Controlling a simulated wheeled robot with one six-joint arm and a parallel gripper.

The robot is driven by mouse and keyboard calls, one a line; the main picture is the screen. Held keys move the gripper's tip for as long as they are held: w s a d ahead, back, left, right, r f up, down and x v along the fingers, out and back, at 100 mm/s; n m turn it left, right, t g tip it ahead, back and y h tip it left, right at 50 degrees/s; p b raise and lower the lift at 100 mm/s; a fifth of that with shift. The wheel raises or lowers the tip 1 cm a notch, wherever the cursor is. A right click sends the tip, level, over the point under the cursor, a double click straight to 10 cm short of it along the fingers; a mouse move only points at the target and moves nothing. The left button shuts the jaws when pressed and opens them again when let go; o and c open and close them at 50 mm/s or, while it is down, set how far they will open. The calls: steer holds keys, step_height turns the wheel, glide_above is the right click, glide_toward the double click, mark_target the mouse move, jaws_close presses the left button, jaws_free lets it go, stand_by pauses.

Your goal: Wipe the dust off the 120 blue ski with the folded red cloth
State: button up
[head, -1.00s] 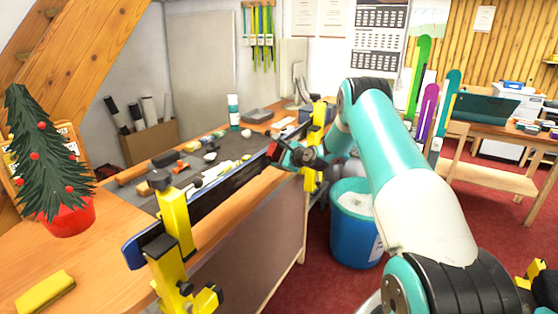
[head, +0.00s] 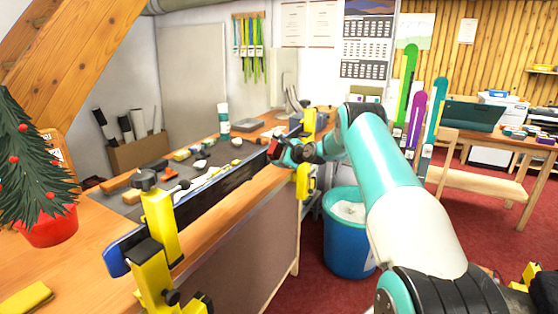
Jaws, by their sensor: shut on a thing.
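The blue ski (head: 220,189) stands on its edge along the front of the bench, held in yellow clamps. Its near end shows blue and its long side looks almost black. My gripper (head: 284,152) is beside the far part of the ski, short of the far clamp. It is shut on the folded red cloth (head: 273,150), of which only a small red patch shows. The cloth is at the ski's upper edge; I cannot tell whether it touches. Dust on the ski and the number 120 cannot be made out from here.
The near yellow clamp (head: 158,215) and far clamp (head: 308,122) rise above the ski. Tools clutter the bench behind it. A small Christmas tree (head: 32,165) and a yellow cloth or sponge (head: 25,298) are at left. A blue bin (head: 348,245) stands on the red floor.

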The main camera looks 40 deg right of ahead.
mark_target(275, 157)
steer(key=shift+s+a+r+p, duration=0.1)
steer(key=shift+a+p, duration=0.1)
steer(key=shift+a, duration=0.2)
steer(key=shift+s+a+r+p, duration=0.1)
steer(key=shift+a+p, duration=0.1)
steer(key=shift+a, duration=0.15)
steer(key=shift+s+a+f+p, duration=0.15)
steer(key=shift+s+a, duration=0.1)
steer(key=shift+a, duration=0.3)
steer(key=shift+s+a+p, duration=0.15)
steer(key=shift+s+a, duration=0.05)
steer(key=shift+a, duration=0.35)
